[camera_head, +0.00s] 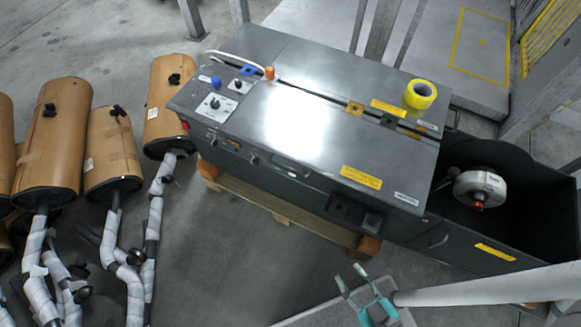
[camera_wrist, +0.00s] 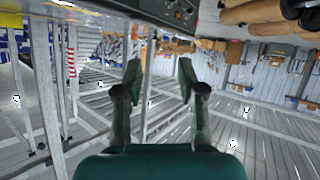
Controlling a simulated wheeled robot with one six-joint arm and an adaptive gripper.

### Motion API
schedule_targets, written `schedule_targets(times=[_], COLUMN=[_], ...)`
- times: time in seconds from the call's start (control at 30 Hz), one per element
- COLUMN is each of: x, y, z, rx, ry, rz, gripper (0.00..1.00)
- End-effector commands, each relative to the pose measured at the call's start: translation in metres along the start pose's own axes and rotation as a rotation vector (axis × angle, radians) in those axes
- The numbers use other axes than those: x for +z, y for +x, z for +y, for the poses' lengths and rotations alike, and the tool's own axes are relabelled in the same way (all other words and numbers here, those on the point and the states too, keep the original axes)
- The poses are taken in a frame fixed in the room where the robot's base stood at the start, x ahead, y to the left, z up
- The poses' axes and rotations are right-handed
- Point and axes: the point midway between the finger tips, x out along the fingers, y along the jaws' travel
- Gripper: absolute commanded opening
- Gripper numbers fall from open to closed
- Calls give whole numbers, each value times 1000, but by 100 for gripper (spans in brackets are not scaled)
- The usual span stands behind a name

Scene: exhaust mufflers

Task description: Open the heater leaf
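The heater appears to be the dark grey machine (camera_head: 340,125) with a shiny metal top, in the middle of the head view. Its top panels lie flat, split by a long slot. I cannot tell for sure which panel is the leaf. My gripper (camera_head: 350,277) is in front of the machine's lower front side in the head view, apart from it. In the wrist view my gripper (camera_wrist: 158,72) shows two spread fingers with nothing between them. The machine's edge seems to show at the top of the wrist view, upside down.
A roll of yellow tape (camera_head: 420,94) sits on the machine's top. Knobs and switches (camera_head: 215,105) are at its left end. An open bin (camera_head: 530,200) with a white round reel (camera_head: 480,187) adjoins its right. Several brown mufflers (camera_head: 60,140) stand left.

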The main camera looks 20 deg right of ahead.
Motion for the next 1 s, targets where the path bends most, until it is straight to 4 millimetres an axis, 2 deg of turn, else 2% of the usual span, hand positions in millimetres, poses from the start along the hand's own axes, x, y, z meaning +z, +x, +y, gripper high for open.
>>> schedule_targets(times=[0.03,0.1,0.3,0.5,0.63,0.77,0.87,1.0], x=[15,37,86,106,102,85,64,24], y=[19,42,108,174,215,251,275,300], z=[-4,-8,-9,-4,-1,-2,-7,-19], rx=[-18,-32,-27,45,124,227,320,468], ry=[-56,-137,-368,-586,-712,-822,-892,-966], rz=[-32,-88,-236,-356,-419,-469,-499,-526], gripper=[39,39,39,39,39,39,39,39])
